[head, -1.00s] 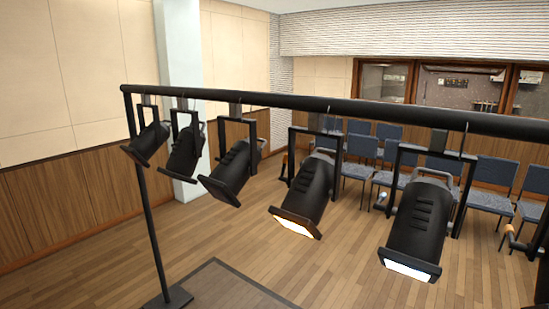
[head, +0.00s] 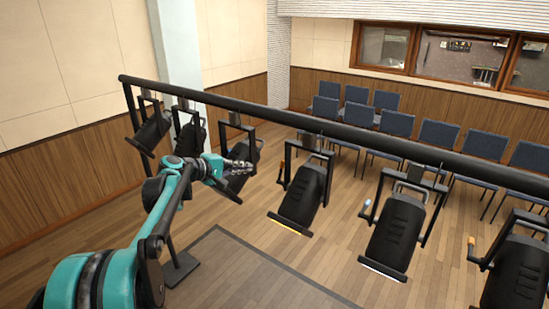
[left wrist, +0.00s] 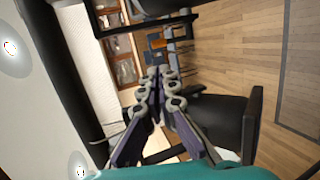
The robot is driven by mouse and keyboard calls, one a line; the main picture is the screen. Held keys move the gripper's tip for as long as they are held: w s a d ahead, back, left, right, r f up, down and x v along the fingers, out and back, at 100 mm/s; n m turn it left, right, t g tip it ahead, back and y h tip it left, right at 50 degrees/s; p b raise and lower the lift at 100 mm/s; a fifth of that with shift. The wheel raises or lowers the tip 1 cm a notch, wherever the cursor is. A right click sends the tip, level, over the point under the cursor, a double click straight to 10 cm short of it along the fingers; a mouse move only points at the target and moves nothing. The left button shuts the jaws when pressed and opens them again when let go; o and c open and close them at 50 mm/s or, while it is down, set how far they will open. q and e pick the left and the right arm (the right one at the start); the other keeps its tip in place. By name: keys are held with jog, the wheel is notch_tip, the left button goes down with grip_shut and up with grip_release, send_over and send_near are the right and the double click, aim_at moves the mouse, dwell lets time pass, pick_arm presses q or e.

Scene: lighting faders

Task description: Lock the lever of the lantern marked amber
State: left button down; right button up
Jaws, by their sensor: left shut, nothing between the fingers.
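Several black lanterns hang from a black bar. No amber marking can be read on any of them. One lantern (head: 303,197) shows a yellow glowing lower edge and has an orange-tipped lever (head: 281,166) at its left side. The lantern to its right (head: 394,232) has a white lower edge and a pale blue-tipped lever (head: 366,205). My left gripper (head: 248,164) is shut and empty, in front of the third lantern from the left, partly covering it. In the left wrist view its fingers (left wrist: 158,74) are together beside a black lantern body (left wrist: 220,118). My right gripper is out of view.
The bar (head: 330,129) runs above my left gripper. Another lantern (head: 515,275) with an orange-tipped lever (head: 471,244) hangs at the right. Blue chairs (head: 438,135) stand behind. A stand base (head: 180,269) and a dark mat (head: 250,275) lie on the floor.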

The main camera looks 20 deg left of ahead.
aim_at(281, 165)
pick_arm(q)
jog(key=shift+d, duration=0.1)
jog(key=p+x, duration=0.2)
jog(key=x, duration=1.2)
